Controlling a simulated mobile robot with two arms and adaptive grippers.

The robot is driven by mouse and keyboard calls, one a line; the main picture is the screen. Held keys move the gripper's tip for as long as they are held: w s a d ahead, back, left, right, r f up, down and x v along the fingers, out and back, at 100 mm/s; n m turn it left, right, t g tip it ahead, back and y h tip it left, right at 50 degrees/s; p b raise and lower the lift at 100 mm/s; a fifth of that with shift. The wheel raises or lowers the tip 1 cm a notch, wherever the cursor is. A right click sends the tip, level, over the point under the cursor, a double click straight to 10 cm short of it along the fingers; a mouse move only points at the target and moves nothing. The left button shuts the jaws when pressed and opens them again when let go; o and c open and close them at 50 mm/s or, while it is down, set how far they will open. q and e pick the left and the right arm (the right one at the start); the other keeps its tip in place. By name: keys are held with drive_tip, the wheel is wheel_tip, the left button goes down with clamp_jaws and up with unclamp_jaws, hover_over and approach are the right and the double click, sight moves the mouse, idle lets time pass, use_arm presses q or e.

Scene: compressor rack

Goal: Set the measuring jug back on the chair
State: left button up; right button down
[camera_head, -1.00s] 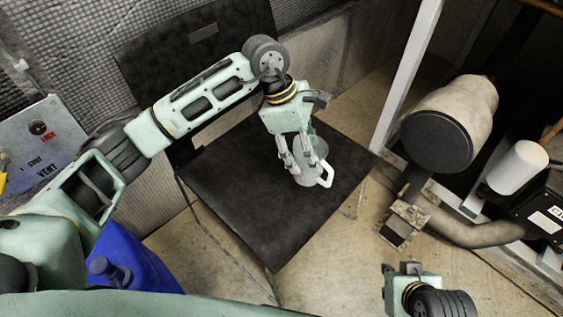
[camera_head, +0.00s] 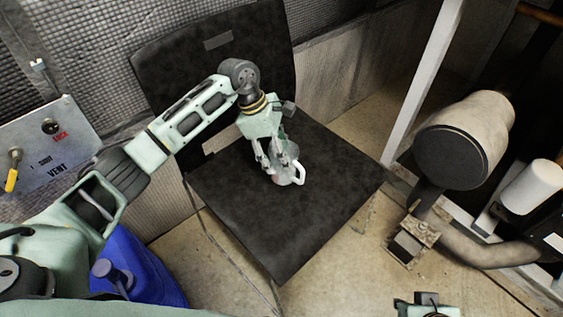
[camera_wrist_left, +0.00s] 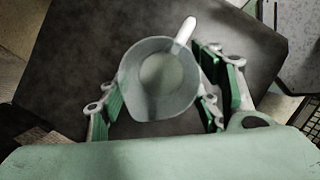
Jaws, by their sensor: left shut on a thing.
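The measuring jug (camera_head: 290,174) is a clear grey cup with a white handle, upright over the black seat of the chair (camera_head: 285,235), toward its backrest. My left gripper (camera_head: 277,166) is shut on the jug, coming down from above with fingers on either side of it. In the left wrist view the jug's round open rim (camera_wrist_left: 158,80) lies between the green-padded fingers, with its handle pointing away at the top. I cannot tell whether the jug's base touches the seat. My right gripper (camera_head: 428,303) shows only in part at the bottom edge; its fingers are hard to make out.
The chair's backrest (camera_head: 212,65) stands behind the jug. A blue container (camera_head: 140,265) is at lower left, below a vent panel (camera_head: 50,145). Pipework with a large cylinder (camera_head: 465,140) stands at right. The front of the seat is clear.

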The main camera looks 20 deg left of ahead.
use_arm(q)
wheel_tip(320, 180, down, 4)
drive_tip(key=shift+r+b, duration=0.1)
drive_tip(key=shift+b, duration=0.25)
use_arm(e)
drive_tip(key=shift+f, duration=0.4)
drive_tip(key=shift+w, duration=0.1)
drive_tip(key=shift+w+a, duration=0.1)
drive_tip(key=shift+w, duration=0.25)
use_arm(q)
drive_tip(key=o, duration=1.8)
drive_tip(key=shift+c, duration=0.2)
use_arm(e)
drive_tip(key=shift+w+r+t, duration=0.1)
drive_tip(key=shift+t, duration=0.2)
